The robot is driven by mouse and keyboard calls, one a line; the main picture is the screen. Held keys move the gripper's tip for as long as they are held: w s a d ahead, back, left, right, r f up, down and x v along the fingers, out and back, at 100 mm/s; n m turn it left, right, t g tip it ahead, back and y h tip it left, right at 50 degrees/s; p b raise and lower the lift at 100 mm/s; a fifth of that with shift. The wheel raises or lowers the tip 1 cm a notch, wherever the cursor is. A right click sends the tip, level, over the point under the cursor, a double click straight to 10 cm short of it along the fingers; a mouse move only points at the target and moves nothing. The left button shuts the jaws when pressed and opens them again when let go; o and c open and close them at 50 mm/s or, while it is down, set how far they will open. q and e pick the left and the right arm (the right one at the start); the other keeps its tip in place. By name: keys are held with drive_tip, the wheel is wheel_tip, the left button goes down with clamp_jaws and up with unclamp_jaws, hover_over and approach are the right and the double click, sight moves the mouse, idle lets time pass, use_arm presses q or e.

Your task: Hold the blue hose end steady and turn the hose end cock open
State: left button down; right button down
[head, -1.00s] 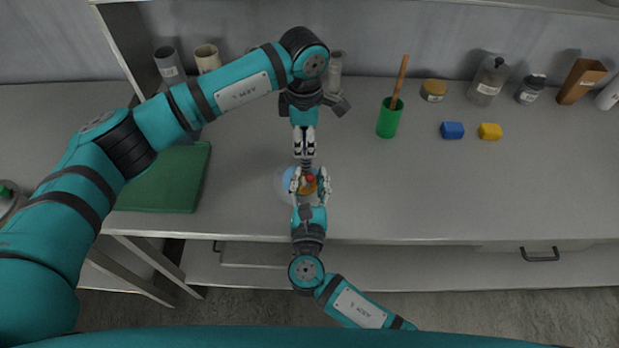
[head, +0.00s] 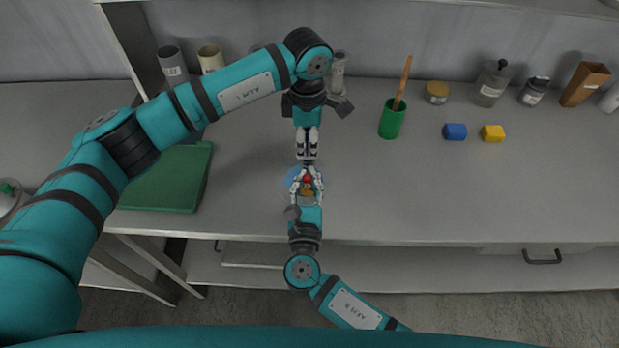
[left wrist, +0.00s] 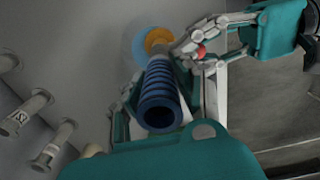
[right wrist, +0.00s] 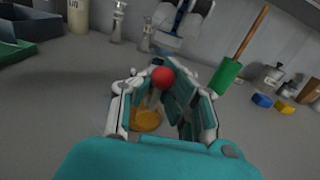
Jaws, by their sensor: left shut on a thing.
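The blue ribbed hose end (left wrist: 160,95) points toward the camera in the left wrist view. My left gripper (head: 307,158) is shut on it, one finger on each side. The cock shows as a red knob (right wrist: 163,77) with an orange-yellow round part (right wrist: 147,119) below it. My right gripper (right wrist: 166,82) has its fingers on both sides of the red knob, tips close to it. Whether they press on it is not clear. The red knob (left wrist: 201,52) also shows at the right gripper's fingers in the left wrist view. In the head view the grippers largely hide the hose end.
A pale blue disc (head: 297,178) lies under the cock. A green tray (head: 165,182) is to the left. A green cup (head: 392,123) with a wooden handle, a blue block (head: 455,131) and a yellow block (head: 492,133) stand right. The counter's right front is clear.

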drive_tip(key=shift+s+a, duration=0.1)
drive_tip(key=c, duration=1.3)
unclamp_jaws()
drive_tip(key=s, duration=1.2)
